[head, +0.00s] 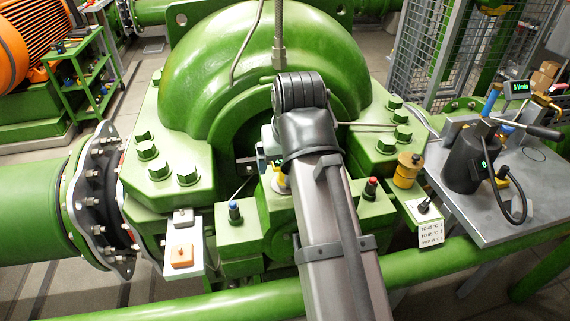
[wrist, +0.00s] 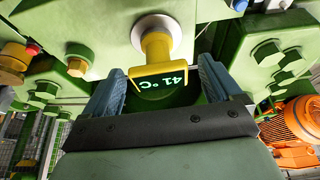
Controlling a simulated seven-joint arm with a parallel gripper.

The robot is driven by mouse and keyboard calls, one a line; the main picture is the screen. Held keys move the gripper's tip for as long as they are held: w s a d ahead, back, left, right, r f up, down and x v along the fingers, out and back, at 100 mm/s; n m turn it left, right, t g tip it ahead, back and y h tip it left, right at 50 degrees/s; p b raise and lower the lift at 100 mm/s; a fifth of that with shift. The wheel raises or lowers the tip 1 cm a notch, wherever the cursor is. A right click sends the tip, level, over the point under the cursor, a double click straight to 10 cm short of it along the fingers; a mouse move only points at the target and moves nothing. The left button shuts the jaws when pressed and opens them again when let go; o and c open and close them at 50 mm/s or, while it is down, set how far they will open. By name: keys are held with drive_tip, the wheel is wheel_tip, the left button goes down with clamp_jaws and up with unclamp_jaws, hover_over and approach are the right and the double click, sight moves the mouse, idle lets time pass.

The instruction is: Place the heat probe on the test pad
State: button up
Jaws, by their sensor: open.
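The heat probe is a yellow tool with a dark display reading 41 °C (wrist: 165,77) in the wrist view. Its narrow yellow end meets a pale round disc (wrist: 171,25), apparently the test pad, on the green casing. In the head view the yellow probe (head: 281,182) shows small and partly hidden by my arm. My gripper (wrist: 161,68) is open, with one blue-grey finger on each side of the probe's head. Whether either finger touches it I cannot tell. In the head view my gripper (head: 266,163) is mostly hidden behind my wrist.
Green bolted casing surrounds the probe. A blue-topped fitting (head: 234,211) and a red-topped fitting (head: 371,188) stand nearby. A brass cap (head: 407,171) is farther right. A grey bench (head: 500,222) carries a dark cylindrical device (head: 464,163). A white plate with an orange block (head: 182,256) is left.

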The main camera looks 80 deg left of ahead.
drive_tip(key=v, duration=0.9)
drive_tip(key=shift+r, duration=0.35)
drive_tip(key=shift+d, duration=0.1)
